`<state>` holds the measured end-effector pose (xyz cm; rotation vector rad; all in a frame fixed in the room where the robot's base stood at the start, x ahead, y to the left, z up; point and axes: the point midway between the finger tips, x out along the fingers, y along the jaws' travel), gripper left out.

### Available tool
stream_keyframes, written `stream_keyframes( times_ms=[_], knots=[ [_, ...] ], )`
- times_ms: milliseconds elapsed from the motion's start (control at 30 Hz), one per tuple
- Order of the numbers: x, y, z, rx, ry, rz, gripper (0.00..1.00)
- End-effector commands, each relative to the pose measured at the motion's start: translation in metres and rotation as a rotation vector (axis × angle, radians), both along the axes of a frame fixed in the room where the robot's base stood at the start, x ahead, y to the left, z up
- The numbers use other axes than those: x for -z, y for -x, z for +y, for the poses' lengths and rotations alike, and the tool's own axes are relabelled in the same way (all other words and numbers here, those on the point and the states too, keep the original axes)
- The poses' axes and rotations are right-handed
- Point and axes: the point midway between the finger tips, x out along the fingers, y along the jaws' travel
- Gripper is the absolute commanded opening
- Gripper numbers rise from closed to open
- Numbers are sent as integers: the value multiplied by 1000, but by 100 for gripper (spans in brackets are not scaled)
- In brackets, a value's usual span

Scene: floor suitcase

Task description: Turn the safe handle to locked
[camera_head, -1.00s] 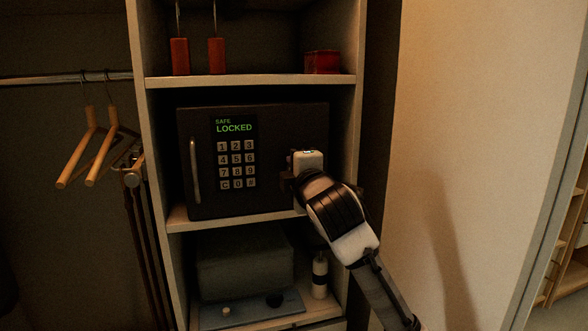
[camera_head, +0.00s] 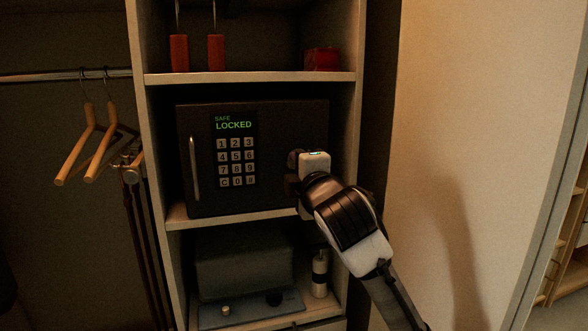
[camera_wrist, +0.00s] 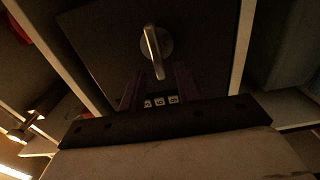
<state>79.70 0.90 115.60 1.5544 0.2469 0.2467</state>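The dark safe (camera_head: 285,118) stands on the middle shelf, door shut. Its display (camera_head: 234,124) reads "SAFE LOCKED" in green, above a keypad (camera_head: 237,162). A vertical bar (camera_head: 195,168) is on the door's left side. My gripper (camera_head: 293,175) is in front of the safe's right side and hides the turning handle there. In the wrist view, the metal lever handle (camera_wrist: 154,48) sits on a round base, slightly tilted from upright in the picture. My two fingers (camera_wrist: 158,80) are apart, with the lever's lower end near the gap between their tips. Contact cannot be told.
The upper shelf (camera_head: 250,77) holds a red box (camera_head: 322,59) and two red hanging items. Below the safe are a grey block (camera_head: 245,262), a blue tray (camera_head: 250,310) and a small bottle (camera_head: 319,275). Wooden hangers (camera_head: 88,145) are at left. A pale panel (camera_head: 470,130) is at right.

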Motion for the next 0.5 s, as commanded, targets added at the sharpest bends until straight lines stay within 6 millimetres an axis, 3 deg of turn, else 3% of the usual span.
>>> stream_keyframes(
  times_ms=[300,500],
  knots=[
    [2,69,-23,2,1,-3,33],
    [1,94,-31,1,0,-1,33]
  ],
)
